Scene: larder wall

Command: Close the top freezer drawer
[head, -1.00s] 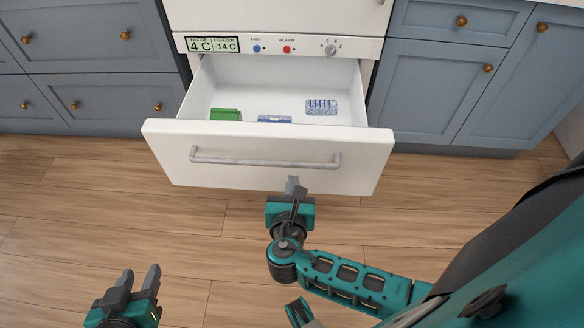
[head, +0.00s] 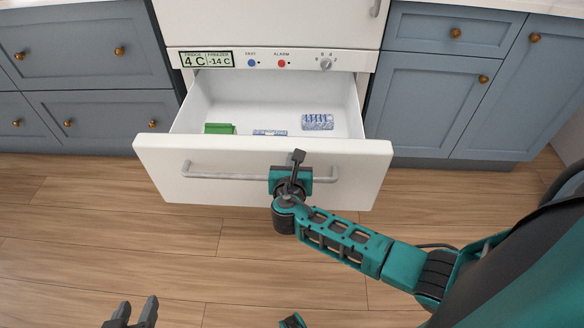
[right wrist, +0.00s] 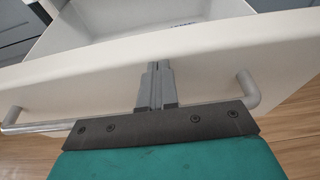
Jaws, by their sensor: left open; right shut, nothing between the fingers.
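The top freezer drawer (head: 230,88) stands open, its white front (head: 355,190) out over the floor. A grey bar handle (head: 215,174) runs across the front. It also shows in the right wrist view (right wrist: 250,92). My right gripper (head: 297,157) is shut and empty at the drawer front, right of the middle. In the right wrist view its fingertips (right wrist: 158,68) are up against or just before the white front, near its top edge; contact is unclear. Its body hides part of the handle. My left gripper (head: 136,308) is open and empty, low at the left, away from the drawer.
Inside the drawer lie a green box (head: 219,128), a flat blue pack (head: 270,133) and a blue-and-white pack (head: 318,122). A control panel (head: 270,61) is above. Blue cabinets (head: 95,85) flank the freezer. Wood floor (head: 80,220) is clear in front.

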